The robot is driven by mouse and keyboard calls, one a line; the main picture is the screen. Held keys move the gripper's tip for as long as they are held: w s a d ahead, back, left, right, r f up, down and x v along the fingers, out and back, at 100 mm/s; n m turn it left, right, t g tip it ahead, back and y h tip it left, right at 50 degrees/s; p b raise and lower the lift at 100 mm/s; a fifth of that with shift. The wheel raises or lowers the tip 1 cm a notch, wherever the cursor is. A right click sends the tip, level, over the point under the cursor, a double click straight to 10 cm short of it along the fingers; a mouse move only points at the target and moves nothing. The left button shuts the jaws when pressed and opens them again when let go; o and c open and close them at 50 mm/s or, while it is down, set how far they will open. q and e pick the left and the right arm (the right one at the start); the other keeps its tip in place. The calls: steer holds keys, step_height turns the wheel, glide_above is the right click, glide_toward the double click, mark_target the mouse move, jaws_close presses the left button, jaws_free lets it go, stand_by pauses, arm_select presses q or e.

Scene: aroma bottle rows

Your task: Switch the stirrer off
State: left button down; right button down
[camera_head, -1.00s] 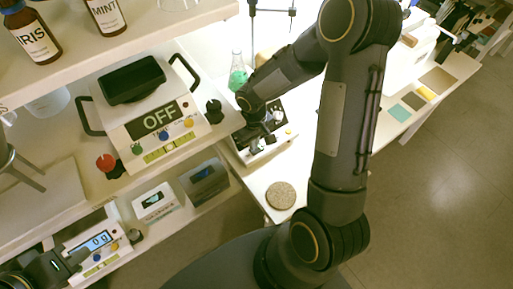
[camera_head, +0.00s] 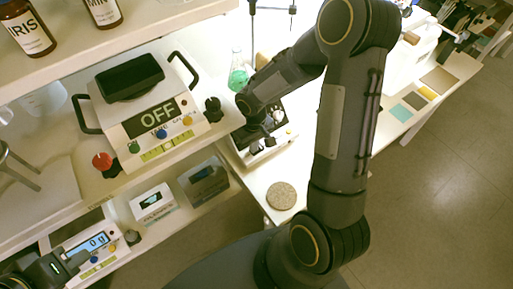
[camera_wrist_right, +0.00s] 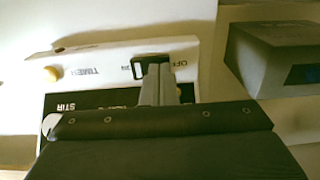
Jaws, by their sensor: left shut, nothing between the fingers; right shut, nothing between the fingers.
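The stirrer (camera_head: 283,138) is a white box with a dark panel on the lower table, partly covered by my right arm. In the right wrist view its face (camera_wrist_right: 100,65) shows the words TIMER and STIR, part of an OFF label, and a pale yellow knob (camera_wrist_right: 52,74). A black-framed switch (camera_wrist_right: 136,66) sits beside the OFF label. My right gripper (camera_wrist_right: 158,72) is shut and empty, its tips at the switch; whether they touch is unclear. It also shows over the stirrer in the head view (camera_head: 262,145). My left gripper (camera_head: 72,262) is shut at the lower left.
A large hotplate-like device (camera_head: 150,110) reading OFF stands on the left shelf. A small scale (camera_head: 95,245) is by my left gripper. A green-liquid flask (camera_head: 238,78) stands behind the stirrer, and a round cork mat (camera_head: 281,195) lies in front. A grey box (camera_wrist_right: 280,55) is at right.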

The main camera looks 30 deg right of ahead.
steer(key=shift+r, duration=0.1)
step_height(320, 180, up, 7)
steer(key=p, duration=0.5)
stand_by(0.7)
